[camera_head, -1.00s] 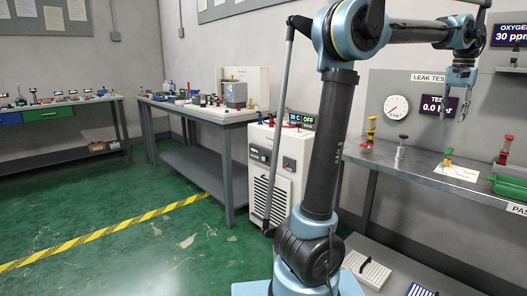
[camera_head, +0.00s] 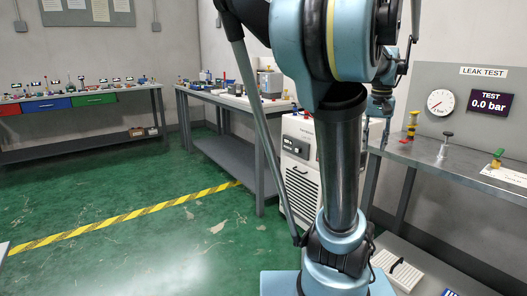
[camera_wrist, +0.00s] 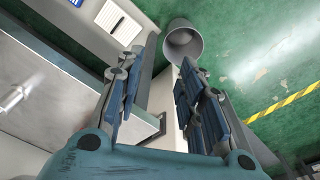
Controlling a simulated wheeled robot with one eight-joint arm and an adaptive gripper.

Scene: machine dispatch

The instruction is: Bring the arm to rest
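My arm (camera_head: 340,165) stands upright in the middle of the head view, with its upper links folded near the camera. My gripper (camera_head: 383,104) is partly hidden behind the arm links and hangs near the left end of the leak test bench. In the wrist view my gripper (camera_wrist: 169,58) has its two blue-padded fingers apart, with nothing between them. Beyond the fingertips a grey bin (camera_wrist: 184,44) stands on the green floor.
The leak test bench (camera_head: 440,163) on the right carries several valves under a gauge (camera_head: 440,102) and a display reading 0.0 bar (camera_head: 490,104). A white chiller (camera_head: 300,165) stands behind my arm. Open green floor with yellow-black tape (camera_head: 140,211) lies left.

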